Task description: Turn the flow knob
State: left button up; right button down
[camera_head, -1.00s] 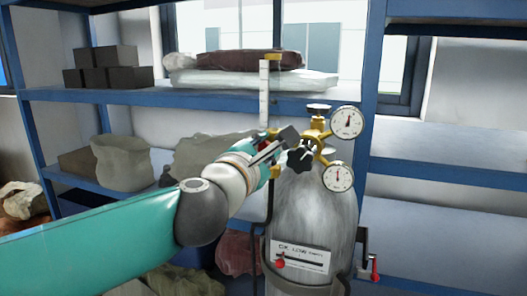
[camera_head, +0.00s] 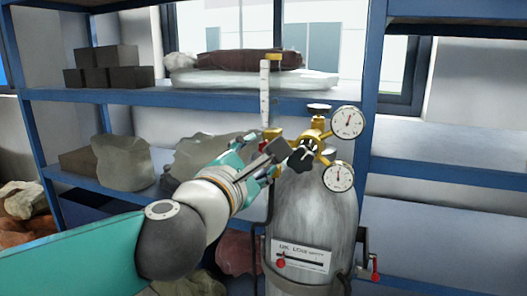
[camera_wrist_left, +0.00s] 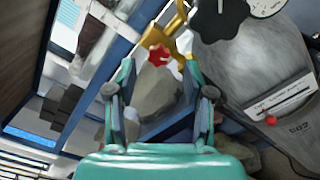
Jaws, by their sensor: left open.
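A gas cylinder (camera_head: 312,215) stands upright, with a brass regulator (camera_head: 318,132) on top. A black star-shaped knob (camera_head: 301,158) faces me on the regulator; it also shows at the top of the left wrist view (camera_wrist_left: 220,15). A white flow tube (camera_head: 264,92) stands left of the regulator. A red star-shaped knob (camera_wrist_left: 159,55) shows on the brass fitting in the left wrist view; in the head view it is mostly hidden behind my gripper. My left gripper (camera_head: 273,161) is open and empty. The red knob appears between and just beyond its fingertips; I see no contact.
Two round gauges, an upper one (camera_head: 347,122) and a lower one (camera_head: 339,177), sit right of the regulator. Blue shelves (camera_head: 120,97) with sacks and dark blocks (camera_head: 108,68) stand behind. A label plate (camera_head: 301,256) is on the cylinder's front.

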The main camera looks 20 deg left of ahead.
pick_arm(q)
jog(key=s, duration=0.7)
jog(key=shift+a, duration=0.15)
jog(key=shift+f, duration=0.1)
